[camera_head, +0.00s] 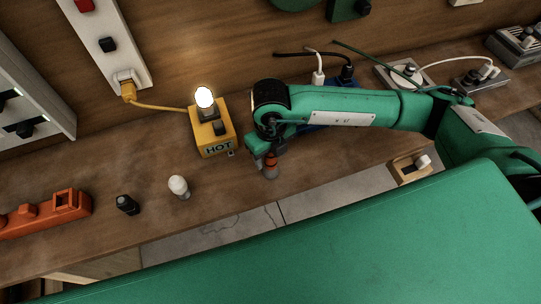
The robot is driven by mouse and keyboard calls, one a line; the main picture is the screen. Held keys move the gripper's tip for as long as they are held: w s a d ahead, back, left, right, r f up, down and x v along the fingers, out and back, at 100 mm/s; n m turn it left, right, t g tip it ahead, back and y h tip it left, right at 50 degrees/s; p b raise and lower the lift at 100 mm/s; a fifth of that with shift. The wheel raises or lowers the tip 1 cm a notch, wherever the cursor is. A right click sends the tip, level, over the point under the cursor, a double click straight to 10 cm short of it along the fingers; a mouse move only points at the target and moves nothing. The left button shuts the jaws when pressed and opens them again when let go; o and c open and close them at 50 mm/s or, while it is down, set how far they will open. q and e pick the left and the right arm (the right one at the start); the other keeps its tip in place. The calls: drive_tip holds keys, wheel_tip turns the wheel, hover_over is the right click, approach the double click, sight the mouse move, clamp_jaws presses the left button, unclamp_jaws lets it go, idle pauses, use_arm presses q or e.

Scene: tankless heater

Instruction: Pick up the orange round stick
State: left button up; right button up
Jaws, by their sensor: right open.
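A small orange round piece (270,159), which looks like the orange round stick, shows just below my right wrist, over the wooden bench near its front edge. Its lower end meets a greyish part, and its upper part is hidden by my arm. My right gripper (266,164) points down at this spot and is open. The fingers are small and dark here, so I cannot tell whether they touch the stick. My left gripper is not in view.
A yellow box (214,141) marked HOT with a lit bulb stands just left of my right gripper. A white bulb (179,187), a black piece (127,204) and an orange power strip (46,213) lie further left. A wooden block (408,169) sits to the right.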

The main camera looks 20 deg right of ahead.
drive_tip(key=shift+s+f, duration=0.1)
drive_tip(key=shift+f, duration=0.15)
clamp_jaws()
drive_tip(key=shift+r, duration=0.15)
